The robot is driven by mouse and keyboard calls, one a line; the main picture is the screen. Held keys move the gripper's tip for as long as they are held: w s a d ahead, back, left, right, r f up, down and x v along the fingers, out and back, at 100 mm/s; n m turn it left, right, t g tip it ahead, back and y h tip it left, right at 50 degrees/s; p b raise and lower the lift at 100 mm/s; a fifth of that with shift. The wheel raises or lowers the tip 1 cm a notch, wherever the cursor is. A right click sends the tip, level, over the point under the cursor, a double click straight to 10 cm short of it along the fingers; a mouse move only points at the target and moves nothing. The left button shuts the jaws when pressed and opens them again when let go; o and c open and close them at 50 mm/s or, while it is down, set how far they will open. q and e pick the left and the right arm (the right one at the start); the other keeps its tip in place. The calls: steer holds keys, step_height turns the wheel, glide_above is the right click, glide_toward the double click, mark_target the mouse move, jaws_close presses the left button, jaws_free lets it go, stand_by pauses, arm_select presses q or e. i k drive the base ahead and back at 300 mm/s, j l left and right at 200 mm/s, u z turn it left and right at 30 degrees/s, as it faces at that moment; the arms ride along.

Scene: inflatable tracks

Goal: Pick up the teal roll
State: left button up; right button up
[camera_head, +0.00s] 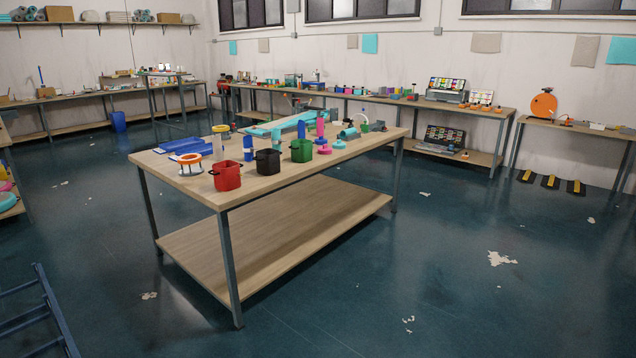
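A small teal cylinder that looks like a roll (348,133) lies on its side near the right end of the central wooden table (262,188). A long flat teal piece (285,122) lies along the table's far side. Rolled items in grey-blue tones (142,16) sit on the high wall shelf at the back left, too small to tell their exact colour. Neither of my grippers shows in this view.
Red (226,176), black (268,162) and green (301,151) pots line the table's front edge. Workbenches (440,101) run along the walls. A blue metal frame (38,318) stands at the lower left. Dark floor in front and right is open, with pale patches.

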mark_target(343, 134)
steer(key=i+z, duration=0.15)
steer(key=i, duration=0.65)
steer(key=i+z, duration=0.15)
steer(key=i, duration=0.6)
steer(key=i+j+z, duration=0.2)
steer(key=i, duration=0.55)
steer(key=i+z, duration=0.3)
steer(key=i, duration=1.7)
steer(key=i+j+u, duration=0.1)
steer(key=i+u, duration=0.65)
steer(key=i, duration=0.15)
steer(key=i+l+u, duration=0.2)
steer(key=i+u, duration=0.15)
steer(key=i+l, duration=0.05)
steer(key=i, duration=0.05)
